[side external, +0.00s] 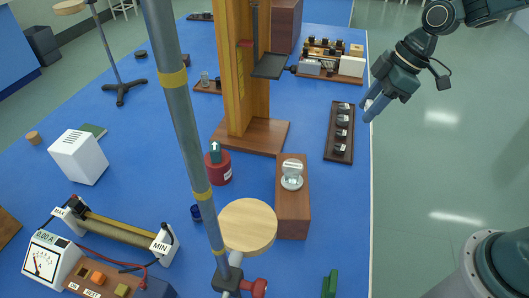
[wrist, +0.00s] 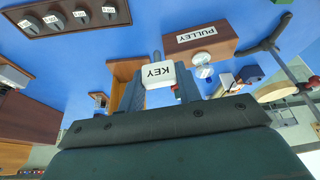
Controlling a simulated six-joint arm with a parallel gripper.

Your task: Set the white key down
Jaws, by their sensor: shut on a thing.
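The white key (wrist: 158,74) is a small white block with rounded corners and "KEY" printed on it, upside down in the wrist view. My gripper (wrist: 160,92) is shut on it, with a grey-blue finger on either side. In the side view my gripper (side external: 374,106) points down and left at the right edge of the blue bench (side external: 345,215). It is beside the dark rack of labelled pieces. I cannot make out the key in the side view. What lies directly under it is hidden in the wrist view.
The dark rack (side external: 340,132) stands near the bench's right edge; a brown block labelled PULLEY (wrist: 208,40) also stands nearby. A tall wooden stand (side external: 240,75) and a metal pole (side external: 180,110) rise from the bench. Bare blue surface lies around the rack.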

